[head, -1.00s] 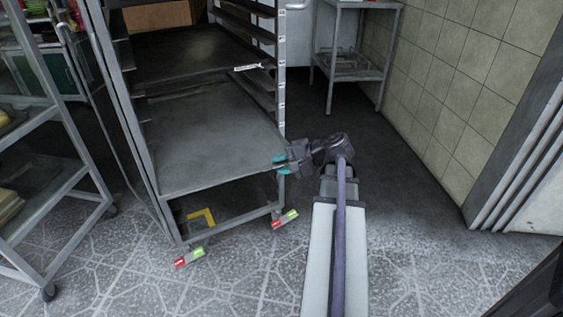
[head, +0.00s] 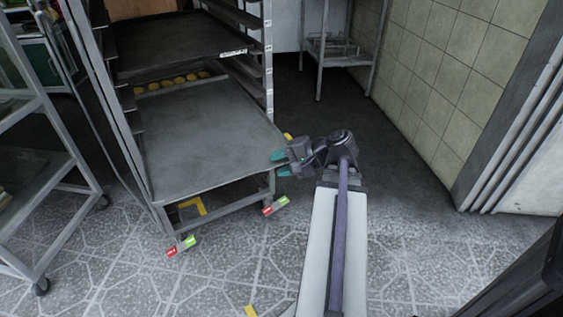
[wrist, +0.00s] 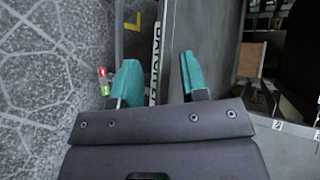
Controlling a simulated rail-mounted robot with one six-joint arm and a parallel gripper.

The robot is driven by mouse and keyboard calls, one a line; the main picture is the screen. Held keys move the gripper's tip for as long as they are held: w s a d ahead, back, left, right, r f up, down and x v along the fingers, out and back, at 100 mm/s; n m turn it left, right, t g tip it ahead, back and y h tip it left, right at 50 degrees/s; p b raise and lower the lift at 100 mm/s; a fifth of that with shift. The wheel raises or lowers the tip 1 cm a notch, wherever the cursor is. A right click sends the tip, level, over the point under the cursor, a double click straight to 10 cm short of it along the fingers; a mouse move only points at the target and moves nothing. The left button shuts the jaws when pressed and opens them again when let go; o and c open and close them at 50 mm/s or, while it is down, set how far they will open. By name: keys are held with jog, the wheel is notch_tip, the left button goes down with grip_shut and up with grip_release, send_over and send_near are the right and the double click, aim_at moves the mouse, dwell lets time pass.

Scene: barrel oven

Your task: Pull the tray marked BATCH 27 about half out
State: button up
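The tray (head: 205,135) is a flat grey sheet low in the rack. It sticks out of the rack's front, level. In the wrist view, a white label (wrist: 156,62) on the tray's front edge reads "BATCH"; its number is hidden or too small to read. My gripper (head: 281,163) is at the tray's right front corner, one teal finger above the edge and one below. In the wrist view my gripper (wrist: 164,75) shows a clear gap between the fingers, with the labelled edge between them. The fingers look open around the edge, not clamped on it.
The rack (head: 132,150) has another tray (head: 180,45) above and a row of round pieces (head: 180,82) behind the pulled tray. Another rack (head: 30,170) stands left. A tiled wall (head: 430,90) and metal stand (head: 345,55) are right. The front floor is mostly clear.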

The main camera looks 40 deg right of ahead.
jog(key=o, duration=0.3)
jog(key=p+v, duration=0.5)
jog(key=v, duration=0.5)
jog(key=shift+s+d+r, duration=0.2)
jog(key=shift+s+d, duration=0.05)
